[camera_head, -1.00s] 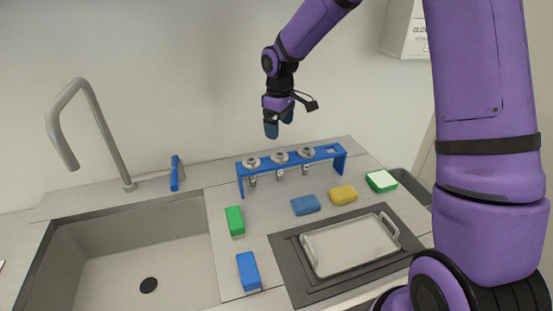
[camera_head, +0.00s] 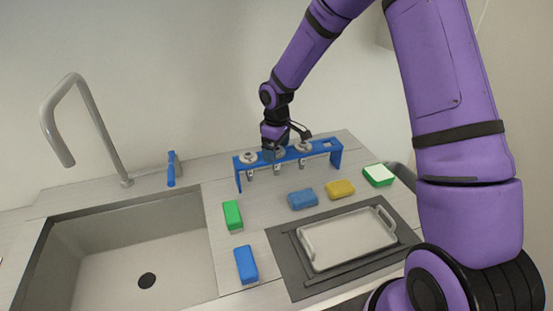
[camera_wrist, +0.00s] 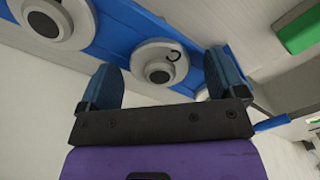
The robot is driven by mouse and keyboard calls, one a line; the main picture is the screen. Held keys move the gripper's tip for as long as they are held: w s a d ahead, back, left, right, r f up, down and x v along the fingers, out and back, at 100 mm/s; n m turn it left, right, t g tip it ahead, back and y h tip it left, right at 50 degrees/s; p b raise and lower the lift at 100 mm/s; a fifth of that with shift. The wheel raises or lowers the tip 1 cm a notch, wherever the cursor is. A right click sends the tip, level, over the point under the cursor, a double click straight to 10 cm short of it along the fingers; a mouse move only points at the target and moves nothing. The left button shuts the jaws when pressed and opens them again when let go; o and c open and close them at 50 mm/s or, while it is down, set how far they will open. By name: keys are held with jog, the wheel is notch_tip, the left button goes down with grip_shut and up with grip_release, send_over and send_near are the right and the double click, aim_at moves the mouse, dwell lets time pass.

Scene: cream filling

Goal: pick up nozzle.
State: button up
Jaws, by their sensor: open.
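The blue rack (camera_head: 325,148) stands at the back of the counter and holds three grey metal nozzles. They are the left nozzle (camera_head: 248,157), a middle nozzle mostly hidden behind my gripper, and the right nozzle (camera_head: 304,147). My gripper (camera_head: 273,153) is at the middle nozzle's place, pointing down. In the wrist view my gripper's blue fingers (camera_wrist: 164,72) are apart, one on each side of a round nozzle flange (camera_wrist: 142,52). I cannot tell whether they touch it. Another nozzle (camera_wrist: 50,20) shows at the upper left.
A sink (camera_head: 130,255) with a tall faucet (camera_head: 95,125) lies to the left. Green, blue and yellow sponges (camera_head: 340,189) and a metal tray (camera_head: 350,240) lie in front of the rack. The wall is close behind.

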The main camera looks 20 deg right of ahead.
jog(key=c, duration=1.2)
jog(key=shift+o, duration=0.2)
jog(key=shift+r, duration=0.1)
